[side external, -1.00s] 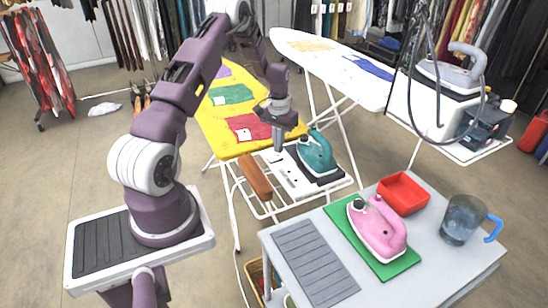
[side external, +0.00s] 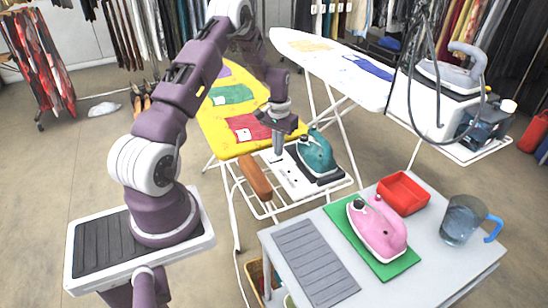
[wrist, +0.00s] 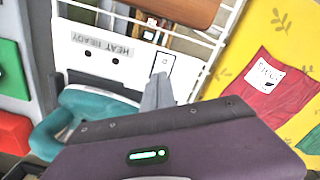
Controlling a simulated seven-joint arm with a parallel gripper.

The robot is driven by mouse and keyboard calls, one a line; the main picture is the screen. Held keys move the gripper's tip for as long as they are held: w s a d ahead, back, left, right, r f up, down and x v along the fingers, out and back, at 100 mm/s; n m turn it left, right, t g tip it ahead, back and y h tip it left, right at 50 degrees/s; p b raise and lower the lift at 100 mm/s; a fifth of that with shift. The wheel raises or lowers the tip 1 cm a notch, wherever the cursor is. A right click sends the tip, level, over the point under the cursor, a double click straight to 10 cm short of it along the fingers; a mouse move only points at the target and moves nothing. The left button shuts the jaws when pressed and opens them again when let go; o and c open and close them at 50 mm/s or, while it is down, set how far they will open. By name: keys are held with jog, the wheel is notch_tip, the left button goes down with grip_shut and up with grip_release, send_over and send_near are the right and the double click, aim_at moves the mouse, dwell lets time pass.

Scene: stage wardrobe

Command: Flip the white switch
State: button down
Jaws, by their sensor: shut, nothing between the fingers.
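The white panel (side external: 291,179) lies in front of the teal iron, on the wire rack at the end of the yellow ironing board. In the wrist view the panel (wrist: 92,60) has a "HEAT READY" label and small dark holes. A white switch (wrist: 164,61) with a thin dark outline sits near its edge. My gripper (side external: 278,152) points down over the panel, shut and empty. In the wrist view the fingertips of my gripper (wrist: 160,78) are close to the switch's edge. I cannot tell whether they touch it.
The teal iron (side external: 316,152) stands right beside my gripper, and a brown wooden piece (side external: 255,176) lies to the left. The grey table (side external: 440,262) in front holds a pink iron (side external: 377,228), a red tray (side external: 403,190) and a jug (side external: 460,218).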

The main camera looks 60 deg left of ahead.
jog(key=shift+f, duration=0.35)
jog(key=shift+r, duration=3.55)
jog(key=s+d+r+m+t+y, duration=0.1)
jog(key=s+d+r+m+t, duration=0.15)
jog(key=d+r, duration=1.55)
jog(key=s+d+r+m+t, duration=0.1)
jog(key=s+d+r, duration=0.2)
jog(key=s+d, duration=0.3)
jog(key=s+d+r+m+t+h, duration=0.1)
jog(key=s+d, duration=0.6)
jog(key=s, duration=0.7)
notch_tip(320, 180, up, 2)
jog(key=shift+r+m+t, duration=0.1)
jog(key=shift+m+t, duration=0.45)
jog(key=shift+m, duration=0.2)
jog(key=shift+d, duration=0.1)
